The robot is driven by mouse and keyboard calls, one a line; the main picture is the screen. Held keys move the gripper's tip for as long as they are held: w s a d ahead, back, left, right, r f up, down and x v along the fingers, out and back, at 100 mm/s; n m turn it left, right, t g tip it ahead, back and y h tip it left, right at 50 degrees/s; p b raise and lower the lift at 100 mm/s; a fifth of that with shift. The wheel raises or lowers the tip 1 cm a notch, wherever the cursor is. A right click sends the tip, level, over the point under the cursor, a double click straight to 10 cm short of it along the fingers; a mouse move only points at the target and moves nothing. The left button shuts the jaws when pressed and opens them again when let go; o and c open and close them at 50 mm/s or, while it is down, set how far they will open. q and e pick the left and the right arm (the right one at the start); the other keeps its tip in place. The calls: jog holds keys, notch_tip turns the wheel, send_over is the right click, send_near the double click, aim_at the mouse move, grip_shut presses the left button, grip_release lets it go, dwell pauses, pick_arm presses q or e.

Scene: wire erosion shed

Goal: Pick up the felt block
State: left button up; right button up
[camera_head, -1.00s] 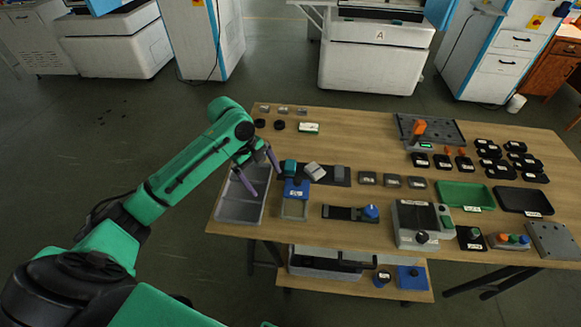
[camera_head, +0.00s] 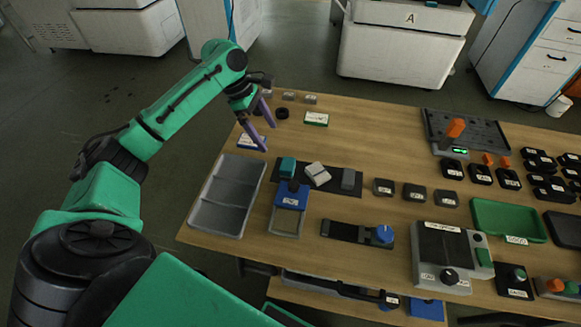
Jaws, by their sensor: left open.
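A dark mat (camera_head: 332,188) on the wooden table carries three small blocks: a teal block (camera_head: 287,167), a pale grey-white tilted block (camera_head: 318,174) and a grey block (camera_head: 348,179). I cannot tell for certain which is the felt block. My left gripper (camera_head: 267,138) has purple fingers, spread apart and empty. It hovers over the table's left back part, behind and left of the mat, apart from the blocks. My right gripper is not in view.
A grey two-part tray (camera_head: 218,222) lies at the table's left edge. A blue fixture (camera_head: 291,195) stands in front of the mat. Grey blocks (camera_head: 383,187), a green tray (camera_head: 508,220) and a control box (camera_head: 443,270) are to the right. Black rings (camera_head: 282,113) lie behind.

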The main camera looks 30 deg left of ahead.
aim_at(283, 162)
pick_arm(q)
jog(key=x, duration=1.2)
jog(key=shift+s+d+f+p, duration=0.2)
jog(key=shift+f+p, duration=0.1)
jog(key=c, duration=1.4)
